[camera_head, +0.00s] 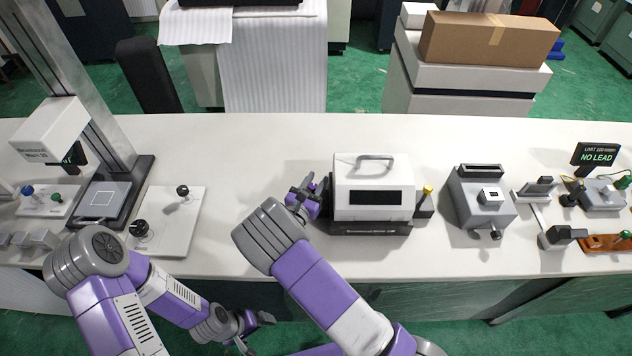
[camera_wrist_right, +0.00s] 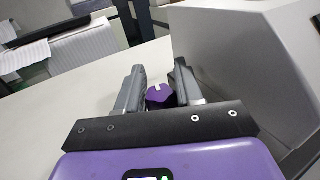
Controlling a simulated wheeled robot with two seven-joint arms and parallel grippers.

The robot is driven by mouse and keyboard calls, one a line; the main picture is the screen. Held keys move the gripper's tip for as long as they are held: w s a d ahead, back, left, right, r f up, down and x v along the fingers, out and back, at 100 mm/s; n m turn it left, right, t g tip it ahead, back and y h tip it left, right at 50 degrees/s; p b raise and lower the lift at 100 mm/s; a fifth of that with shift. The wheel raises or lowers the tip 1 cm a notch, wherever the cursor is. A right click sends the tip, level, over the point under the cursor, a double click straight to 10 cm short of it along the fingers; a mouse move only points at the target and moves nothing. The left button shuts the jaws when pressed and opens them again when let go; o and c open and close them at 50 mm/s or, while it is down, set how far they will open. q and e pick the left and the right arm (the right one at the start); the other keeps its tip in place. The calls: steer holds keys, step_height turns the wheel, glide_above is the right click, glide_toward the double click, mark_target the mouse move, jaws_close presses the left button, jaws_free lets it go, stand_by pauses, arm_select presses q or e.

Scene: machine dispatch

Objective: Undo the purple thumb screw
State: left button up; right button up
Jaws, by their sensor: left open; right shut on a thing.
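A white machine (camera_head: 373,180) with a handle on its lid and a dark window stands on a black base mid-table. In the right wrist view the purple thumb screw (camera_wrist_right: 158,97), with a pale mark on its head, sits between the fingers of my right gripper (camera_wrist_right: 160,78). That gripper is shut on it, beside the machine's grey side wall (camera_wrist_right: 235,65). In the head view my right gripper (camera_head: 309,187) is at the machine's left side, and I cannot make out the screw there. My left gripper (camera_head: 256,333) is open and empty, low in front of the table.
A yellow-topped post (camera_head: 427,190) stands at the machine's right. A grey box device (camera_head: 482,196) is further right, near a NO LEAD sign (camera_head: 598,156). A white plate with black knobs (camera_head: 170,225) lies to the left. The table behind the machine is clear.

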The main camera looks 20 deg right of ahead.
mark_target(311, 190)
steer(key=shift+f, duration=0.1)
steer(key=o, duration=0.7)
steer(key=shift+v, duration=3.85)
